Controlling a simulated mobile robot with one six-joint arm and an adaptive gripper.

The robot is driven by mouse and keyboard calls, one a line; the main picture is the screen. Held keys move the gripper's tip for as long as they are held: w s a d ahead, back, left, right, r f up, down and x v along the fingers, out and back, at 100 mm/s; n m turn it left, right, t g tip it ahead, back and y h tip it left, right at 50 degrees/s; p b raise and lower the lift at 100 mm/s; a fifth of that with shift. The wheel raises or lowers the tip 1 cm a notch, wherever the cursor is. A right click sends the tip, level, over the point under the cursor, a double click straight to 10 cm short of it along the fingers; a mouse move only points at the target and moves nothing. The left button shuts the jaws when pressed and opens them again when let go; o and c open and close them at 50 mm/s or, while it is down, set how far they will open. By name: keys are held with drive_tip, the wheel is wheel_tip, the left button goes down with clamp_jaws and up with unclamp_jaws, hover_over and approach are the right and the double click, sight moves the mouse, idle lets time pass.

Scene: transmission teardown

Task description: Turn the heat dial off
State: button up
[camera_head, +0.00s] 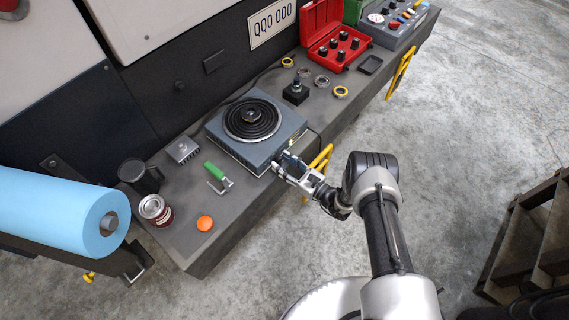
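The hot plate (228,144) is a blue-grey box with a black coil burner (253,119) on top. It sits on the dark grey bench, and a round dark piece rests at the middle of the coil. My gripper (281,162) is at the front right side of the hot plate, its two fingers spread apart and pointing at that face. The heat dial is not clearly visible; the fingers cover that part of the face. I cannot tell whether the fingers touch the dial or hold it. A small bright spot shows just above the fingers.
A green-handled tool (216,175), a red can (155,209) and an orange disc (205,223) lie left on the bench (239,207). A blue roll (60,212) hangs at the left. Rings, a black block (296,93) and an open red case (333,50) stand to the right.

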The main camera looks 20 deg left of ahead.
drive_tip(key=c, duration=0.8)
drive_tip(key=n+b, duration=0.1)
drive_tip(key=n, duration=0.3)
drive_tip(key=shift+n+b, duration=0.3)
drive_tip(key=o, duration=1.1)
drive_tip(key=shift+c, duration=0.2)
